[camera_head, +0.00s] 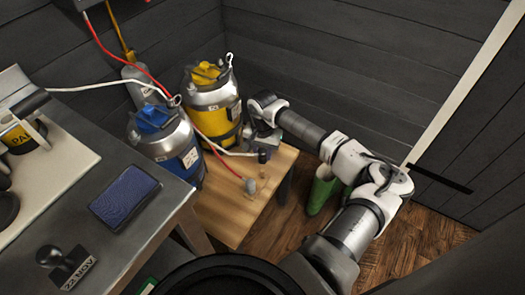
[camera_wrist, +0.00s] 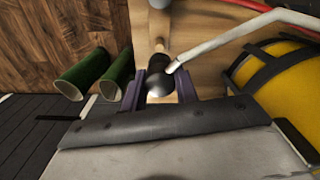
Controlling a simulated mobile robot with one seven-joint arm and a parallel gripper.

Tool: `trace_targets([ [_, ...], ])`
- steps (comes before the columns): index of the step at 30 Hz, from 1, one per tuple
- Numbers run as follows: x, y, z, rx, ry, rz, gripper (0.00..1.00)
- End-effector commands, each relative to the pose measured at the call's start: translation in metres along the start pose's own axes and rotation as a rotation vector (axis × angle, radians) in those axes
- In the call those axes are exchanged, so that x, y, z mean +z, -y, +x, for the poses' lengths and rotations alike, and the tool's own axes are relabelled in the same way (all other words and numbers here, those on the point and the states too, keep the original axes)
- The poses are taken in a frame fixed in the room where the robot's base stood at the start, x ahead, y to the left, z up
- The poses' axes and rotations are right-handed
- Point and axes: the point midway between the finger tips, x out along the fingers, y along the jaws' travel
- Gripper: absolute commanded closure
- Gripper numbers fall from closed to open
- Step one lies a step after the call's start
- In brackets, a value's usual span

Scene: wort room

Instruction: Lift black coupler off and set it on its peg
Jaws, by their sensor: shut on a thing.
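My gripper (camera_wrist: 158,92) is shut on the black coupler (camera_wrist: 158,72), a dark rounded piece between the two purple fingers in the wrist view. A white hose (camera_wrist: 230,36) runs to the coupler from the upper right. In the head view my gripper (camera_head: 264,145) is beside the yellow keg (camera_head: 218,112), over the back edge of the wooden bench (camera_head: 225,205). The coupler is mostly hidden there by my gripper. A short grey peg-like post (camera_head: 250,186) stands on the bench nearer the camera, by the red hose's end. Whether the coupler touches anything beneath is unclear.
A blue keg (camera_head: 165,140) stands left of the yellow keg, and a grey cylinder (camera_head: 140,80) behind. Red and white hoses cross above the bench. Green boots (camera_head: 322,190) stand on the floor to the right. A metal table with a blue pad (camera_head: 125,196) is at left.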

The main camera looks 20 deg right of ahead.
Motion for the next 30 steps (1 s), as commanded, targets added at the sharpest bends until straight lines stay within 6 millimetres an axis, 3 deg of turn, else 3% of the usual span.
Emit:
trace_targets([
  [18,0.000,0.000,0.044,-0.001,0.000,0.000,0.93],
  [30,0.000,0.000,0.046,0.000,0.000,-0.001,0.93],
])
